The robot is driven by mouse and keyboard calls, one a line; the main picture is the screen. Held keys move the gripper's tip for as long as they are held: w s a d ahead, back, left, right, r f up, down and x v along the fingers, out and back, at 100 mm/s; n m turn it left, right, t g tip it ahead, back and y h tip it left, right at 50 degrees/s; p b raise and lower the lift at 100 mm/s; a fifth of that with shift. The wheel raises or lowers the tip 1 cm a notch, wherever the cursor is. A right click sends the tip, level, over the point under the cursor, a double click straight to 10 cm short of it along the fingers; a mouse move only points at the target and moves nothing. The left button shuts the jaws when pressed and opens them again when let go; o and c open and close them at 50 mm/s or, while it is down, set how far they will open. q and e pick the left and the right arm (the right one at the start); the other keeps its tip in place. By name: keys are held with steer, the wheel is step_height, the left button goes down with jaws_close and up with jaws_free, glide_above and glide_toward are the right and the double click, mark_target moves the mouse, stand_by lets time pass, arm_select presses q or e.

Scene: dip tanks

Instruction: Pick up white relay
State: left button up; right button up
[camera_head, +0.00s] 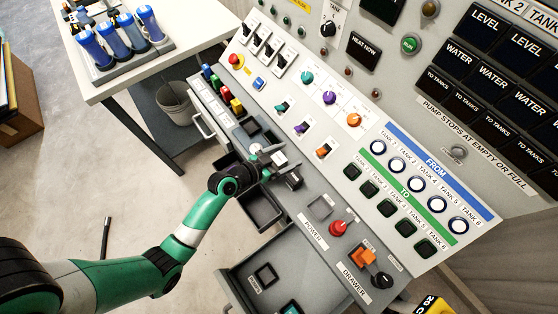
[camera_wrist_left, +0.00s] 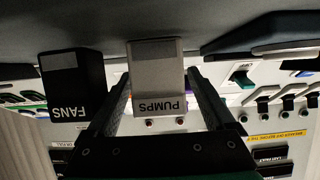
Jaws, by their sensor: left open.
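The white relay (camera_wrist_left: 157,75), a pale box labelled PUMPS, is in the middle of the left wrist view. My left gripper (camera_head: 274,160) is open at the panel's lower ledge in the head view. In the wrist view its fingers stand one on each side of the white relay, with narrow gaps showing beside it. I cannot tell how deep the relay sits between them. In the head view the gripper largely hides the relay.
A black relay labelled FANS (camera_wrist_left: 72,85) stands close beside the white one. Red, yellow, green and blue blocks (camera_head: 236,105) line the ledge farther up. An open drawer (camera_head: 235,277) juts out below. A red knob (camera_head: 338,228) is to the right.

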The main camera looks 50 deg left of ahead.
arm_select(q)
jaws_close()
stand_by(0.3)
